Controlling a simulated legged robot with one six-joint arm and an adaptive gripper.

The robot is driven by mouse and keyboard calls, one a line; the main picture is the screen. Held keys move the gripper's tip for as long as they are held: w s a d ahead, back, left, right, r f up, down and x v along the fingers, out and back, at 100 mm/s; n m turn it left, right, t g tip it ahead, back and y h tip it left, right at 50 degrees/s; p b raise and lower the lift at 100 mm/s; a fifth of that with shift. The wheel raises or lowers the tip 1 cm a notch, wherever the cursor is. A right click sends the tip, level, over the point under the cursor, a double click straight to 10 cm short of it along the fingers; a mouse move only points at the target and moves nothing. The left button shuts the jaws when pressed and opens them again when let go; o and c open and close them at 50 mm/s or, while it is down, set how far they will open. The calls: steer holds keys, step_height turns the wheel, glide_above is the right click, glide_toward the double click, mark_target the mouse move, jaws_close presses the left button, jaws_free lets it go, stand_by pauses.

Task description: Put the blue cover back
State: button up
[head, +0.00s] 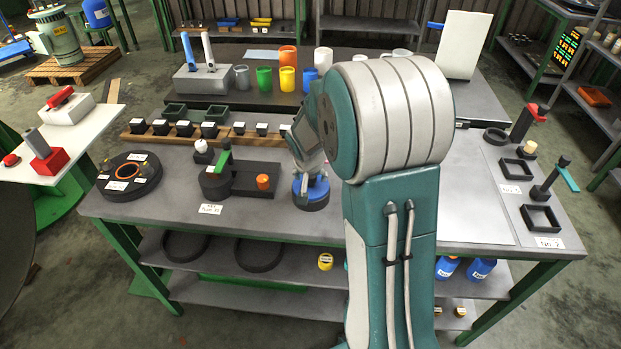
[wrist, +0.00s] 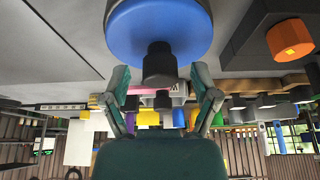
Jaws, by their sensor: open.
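The blue cover (head: 302,189) sits on a dark round base (head: 312,203) on the table, partly hidden by my gripper (head: 306,160). In the wrist view, which looks upside down, the blue cover (wrist: 150,35) shows as a disc with a black knob (wrist: 160,62) at its centre. My gripper (wrist: 159,72) is open. Its two fingers are on either side of the knob, with a visible gap on each side. It holds nothing. My arm hides the area just right of the cover in the head view.
Left of the cover are a dark block with an orange knob (head: 263,182) and a round dark fixture (head: 129,177). A wooden rack (head: 190,138) and coloured cups (head: 287,80) stand behind. Square black frames (head: 540,217) lie at the right end. Bare tabletop (head: 470,200) lies right of my arm.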

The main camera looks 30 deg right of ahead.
steer(key=v, duration=1.1)
steer(key=s+a+r+n+y, duration=0.1)
steer(key=s+a+r+n, duration=0.1)
steer(key=s+a, duration=0.2)
steer(key=s+a+r+n+t, duration=0.1)
steer(key=s+a+r+n, duration=0.1)
steer(key=s, duration=0.8)
steer(key=s+a+r+n+y, duration=0.1)
steer(key=s+a+r+n, duration=0.1)
steer(key=s+a, duration=0.4)
steer(key=shift+s+r+n+t+y, duration=0.3)
steer(key=shift+s+r+n+t, duration=0.1)
steer(key=shift+s+r, duration=0.5)
steer(key=shift+w, duration=0.1)
